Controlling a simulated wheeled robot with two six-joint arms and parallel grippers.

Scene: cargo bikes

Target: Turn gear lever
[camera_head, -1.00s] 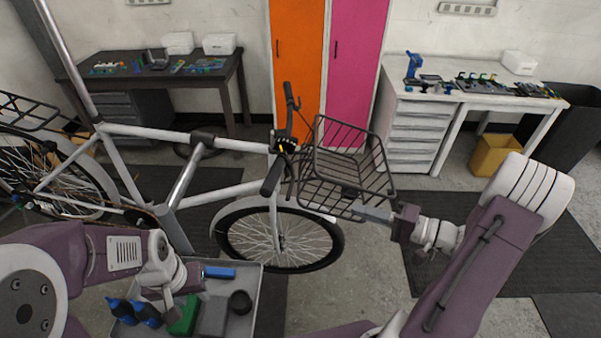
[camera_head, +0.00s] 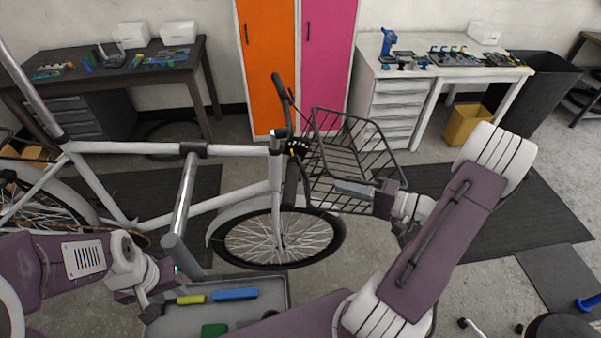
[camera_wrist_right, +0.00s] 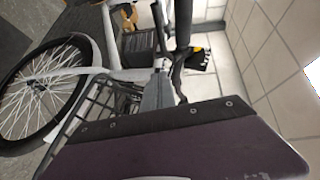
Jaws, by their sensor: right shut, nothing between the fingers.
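The gear lever appears to be the small dark part with a yellow mark (camera_head: 294,151) on the bike's handlebar, beside the wire basket; its exact shape is too small to tell. A black part with yellow (camera_wrist_right: 200,60) beyond the fingers in the right wrist view may be the same. The white cargo bike (camera_head: 235,150) stands upright in front of me. My right gripper (camera_head: 340,186) is shut and empty, at the basket, right of the handlebar and a little lower; its grey fingers (camera_wrist_right: 158,88) show in the wrist view. My left gripper (camera_head: 150,306) is low at the tray's left edge.
The black wire basket (camera_head: 385,158) lies close around my right fingers. A grey tray (camera_head: 287,290) below holds a blue block, a yellow piece and a green piece. A dark bench (camera_head: 190,62) and a white bench (camera_head: 465,72) stand behind.

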